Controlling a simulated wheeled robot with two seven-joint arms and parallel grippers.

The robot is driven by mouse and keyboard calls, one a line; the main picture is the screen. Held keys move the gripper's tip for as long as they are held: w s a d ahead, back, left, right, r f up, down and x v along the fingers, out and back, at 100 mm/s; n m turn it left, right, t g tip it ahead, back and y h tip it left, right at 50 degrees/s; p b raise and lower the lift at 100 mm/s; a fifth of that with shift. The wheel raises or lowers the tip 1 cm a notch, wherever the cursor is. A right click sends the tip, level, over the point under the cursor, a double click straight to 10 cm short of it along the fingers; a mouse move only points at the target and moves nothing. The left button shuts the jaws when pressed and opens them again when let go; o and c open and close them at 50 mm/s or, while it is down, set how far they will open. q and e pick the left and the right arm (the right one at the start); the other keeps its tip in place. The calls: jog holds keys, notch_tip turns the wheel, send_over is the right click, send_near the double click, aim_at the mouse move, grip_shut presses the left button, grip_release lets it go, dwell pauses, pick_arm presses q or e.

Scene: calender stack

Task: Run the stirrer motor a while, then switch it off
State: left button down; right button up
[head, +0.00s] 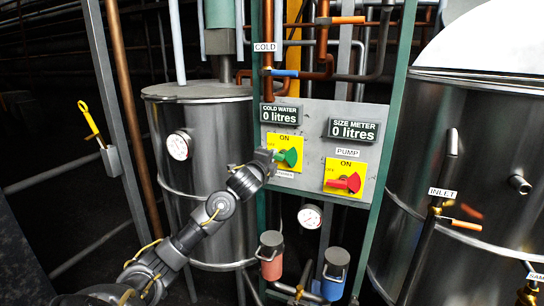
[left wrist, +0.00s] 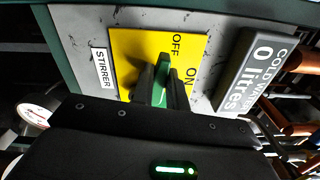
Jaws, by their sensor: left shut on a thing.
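The green stirrer switch (head: 291,157) sits on a yellow plate (head: 284,142) marked ON at the top and OFF at the left. In the left wrist view, the green handle (left wrist: 160,84) stands between the fingers of my left gripper (left wrist: 160,88), beside the STIRRER label (left wrist: 103,68). The handle lies roughly sideways on the panel, its end toward OFF. In the head view, my left gripper (head: 270,160) reaches the switch from the left and is shut on it, hiding part of the handle. My right gripper is not in view.
A red pump switch (head: 344,183) is at the right on the same grey panel (head: 313,112). Two displays (head: 281,115) (head: 353,130) read 0 litres. Steel tanks (head: 205,130) (head: 450,160) flank the panel. Red and blue canisters (head: 271,262) (head: 334,280) hang below.

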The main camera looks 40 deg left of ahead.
pick_arm(q)
jog(key=shift+f+n, duration=0.3)
jog(key=shift+n, duration=0.6)
jog(key=c, duration=1.4)
grip_release()
jog(key=shift+s, duration=0.15)
jog(key=b+v, duration=0.2)
jog(key=v, duration=0.8)
jog(key=shift+s+d, duration=0.2)
jog(key=shift+s, duration=0.05)
